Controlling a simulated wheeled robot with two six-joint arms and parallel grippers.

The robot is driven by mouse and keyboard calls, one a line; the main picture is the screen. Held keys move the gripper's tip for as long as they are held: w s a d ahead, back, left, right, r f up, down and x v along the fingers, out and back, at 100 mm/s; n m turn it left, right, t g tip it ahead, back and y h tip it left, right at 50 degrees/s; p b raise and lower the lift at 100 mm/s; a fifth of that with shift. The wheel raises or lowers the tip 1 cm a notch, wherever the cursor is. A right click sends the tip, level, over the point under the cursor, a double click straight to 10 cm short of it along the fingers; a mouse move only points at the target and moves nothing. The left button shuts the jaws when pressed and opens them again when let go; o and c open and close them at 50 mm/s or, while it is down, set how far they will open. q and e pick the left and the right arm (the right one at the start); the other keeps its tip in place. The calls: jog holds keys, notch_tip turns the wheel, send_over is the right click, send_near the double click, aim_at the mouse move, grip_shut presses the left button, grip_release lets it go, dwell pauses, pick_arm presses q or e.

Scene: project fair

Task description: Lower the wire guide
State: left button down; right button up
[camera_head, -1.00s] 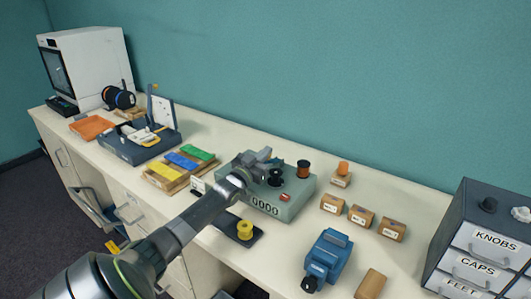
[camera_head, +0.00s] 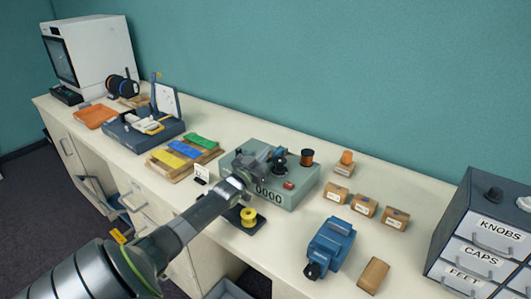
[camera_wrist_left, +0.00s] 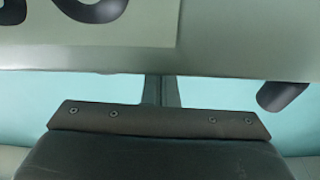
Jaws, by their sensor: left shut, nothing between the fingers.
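The grey-green winding machine (camera_head: 296,197), with a 0000 counter on its front, stands on the worktop. A copper-coloured spool (camera_head: 307,157) and a dark round part (camera_head: 279,168) are on its top. I cannot clearly make out the wire guide; it may be among the dark parts beside my gripper. My left gripper (camera_head: 266,156) is shut and empty, low over the machine's top left. In the left wrist view the closed fingers (camera_wrist_left: 161,92) point at the pale panel with large dark digits; contact cannot be told. My right gripper is not in view.
A yellow spool (camera_head: 248,216) sits on a dark plate in front of the machine. Coloured bars (camera_head: 184,150) in a wooden tray are to the left. A blue device (camera_head: 330,247), small labelled boxes (camera_head: 364,206) and a drawer cabinet (camera_head: 480,235) are to the right.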

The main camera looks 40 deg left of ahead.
pick_arm(q)
jog(key=shift+s+f, duration=0.15)
jog(key=shift+f, duration=0.2)
notch_tip(320, 180, up, 11)
jog(key=p, duration=0.5)
jog(key=shift+f, duration=0.2)
